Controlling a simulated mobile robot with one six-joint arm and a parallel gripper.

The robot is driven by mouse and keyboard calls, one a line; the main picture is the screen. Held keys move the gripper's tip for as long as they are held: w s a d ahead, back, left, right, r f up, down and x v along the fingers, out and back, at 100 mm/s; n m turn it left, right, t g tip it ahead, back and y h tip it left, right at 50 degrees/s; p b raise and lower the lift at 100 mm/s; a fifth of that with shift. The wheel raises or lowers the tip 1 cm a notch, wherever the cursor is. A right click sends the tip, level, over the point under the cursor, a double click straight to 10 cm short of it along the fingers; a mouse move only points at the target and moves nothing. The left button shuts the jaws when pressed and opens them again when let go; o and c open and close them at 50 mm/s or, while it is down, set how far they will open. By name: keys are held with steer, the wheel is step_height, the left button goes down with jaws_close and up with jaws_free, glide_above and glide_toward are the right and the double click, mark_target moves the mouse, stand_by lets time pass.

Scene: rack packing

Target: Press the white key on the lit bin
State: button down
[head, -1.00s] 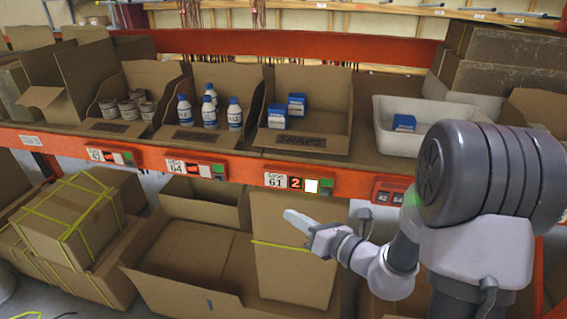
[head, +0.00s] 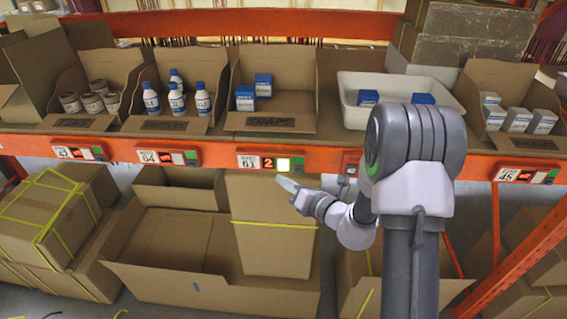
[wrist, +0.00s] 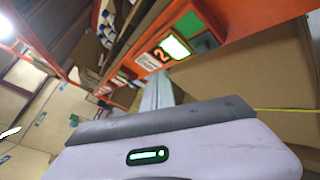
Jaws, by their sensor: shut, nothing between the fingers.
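The lit bin is the cardboard bin (head: 275,121) with two blue boxes (head: 254,91), above the label 61. Its module (head: 270,163) on the orange beam shows a red 2, a bright white key (head: 284,164) and a green key to its right. The white key also glows in the wrist view (wrist: 176,47), tilted, with the green part beside it. My gripper (head: 279,180) is shut and empty, its tips just below the module in the head view. In the wrist view the fingers (wrist: 157,92) point up toward the module. I cannot tell whether they touch it.
Other modules sit along the beam, labelled 64 (head: 167,157) and 45 (head: 518,174). Bins of white bottles (head: 176,99) and a white tray (head: 350,116) stand on the shelf. Large cardboard boxes (head: 270,245) fill the space below the beam.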

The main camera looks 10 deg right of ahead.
mark_target(277, 166)
steer(key=shift+w+d, duration=0.25)
steer(key=shift+w, duration=0.45)
steer(key=shift+w+d, duration=0.2)
steer(key=shift+w, duration=0.5)
steer(key=shift+w, duration=0.15)
stand_by(0.9)
steer(key=shift+w+d+p, duration=0.15)
steer(key=shift+w+p, duration=0.15)
steer(key=shift+w+d, duration=0.15)
steer(key=shift+w, duration=0.2)
stand_by(0.6)
steer(key=shift+s, duration=0.1)
steer(key=shift+s+a, duration=0.3)
steer(key=shift+s, duration=0.4)
steer(key=shift+s+a+b, duration=0.2)
steer(key=shift+s+a, duration=0.05)
steer(key=shift+s, duration=0.55)
steer(key=shift+s+a+b, duration=0.25)
steer(key=shift+s, duration=0.55)
steer(key=shift+s+a+b, duration=0.2)
steer(key=shift+s+a, duration=0.05)
steer(key=shift+s, duration=0.55)
